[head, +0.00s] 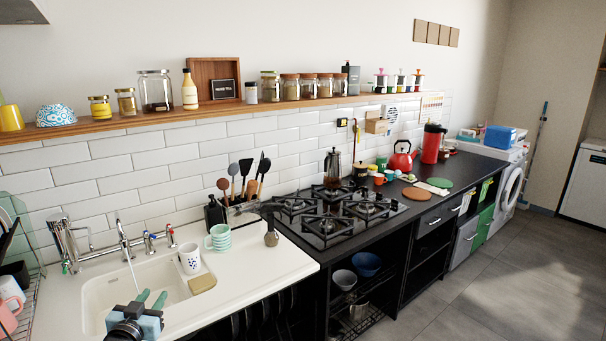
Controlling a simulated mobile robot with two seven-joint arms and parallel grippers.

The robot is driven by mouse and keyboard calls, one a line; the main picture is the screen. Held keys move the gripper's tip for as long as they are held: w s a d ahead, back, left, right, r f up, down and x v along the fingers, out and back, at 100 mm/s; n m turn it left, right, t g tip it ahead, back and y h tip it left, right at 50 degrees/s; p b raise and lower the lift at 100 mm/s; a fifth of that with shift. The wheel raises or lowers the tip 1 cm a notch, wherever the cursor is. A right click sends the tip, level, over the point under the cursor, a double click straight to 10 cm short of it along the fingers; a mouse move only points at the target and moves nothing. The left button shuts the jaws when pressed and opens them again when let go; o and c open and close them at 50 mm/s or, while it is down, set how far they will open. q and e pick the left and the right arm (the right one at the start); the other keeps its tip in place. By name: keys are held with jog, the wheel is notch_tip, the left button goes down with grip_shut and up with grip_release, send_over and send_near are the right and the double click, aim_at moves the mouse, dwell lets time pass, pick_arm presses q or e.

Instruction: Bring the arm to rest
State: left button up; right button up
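My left gripper (151,297) is at the bottom left of the head view, over the front of the white sink (97,297). The rest of my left arm is cut off by the lower edge. My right gripper is not in view. The black gas hob (325,230) lies to the right, well apart from my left gripper.
A white patterned mug (190,260), a tan sponge (202,284) and stacked striped cups (221,239) stand right of my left gripper. Chrome taps (124,240) rise behind the sink. A pink mug (8,316) is at far left. The floor (500,280) at right is clear.

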pick_arm(q)
jog(key=s+d+f+m+g, duration=0.15)
jog(key=s+d+f, duration=0.25)
jog(key=s+f, duration=0.5)
jog(key=s+d+f+m+g, duration=0.1)
jog(key=s+d+f+g, duration=0.2)
jog(key=s+f, duration=0.6)
jog(key=s+d+f+g, duration=0.1)
jog(key=s+d, duration=0.2)
jog(key=s, duration=0.6)
jog(key=s+d+f+n+g+h, duration=0.1)
jog(key=s+d+f, duration=0.1)
jog(key=s, duration=0.8)
jog(key=s+d+f+g+h, duration=0.1)
jog(key=s+d, duration=0.3)
jog(key=s, duration=0.5)
jog(key=shift+s+d+f+n+g, duration=0.15)
jog(key=shift+d+f+n+g, duration=0.25)
jog(key=shift+f, duration=0.35)
jog(key=shift+c, duration=1.3)
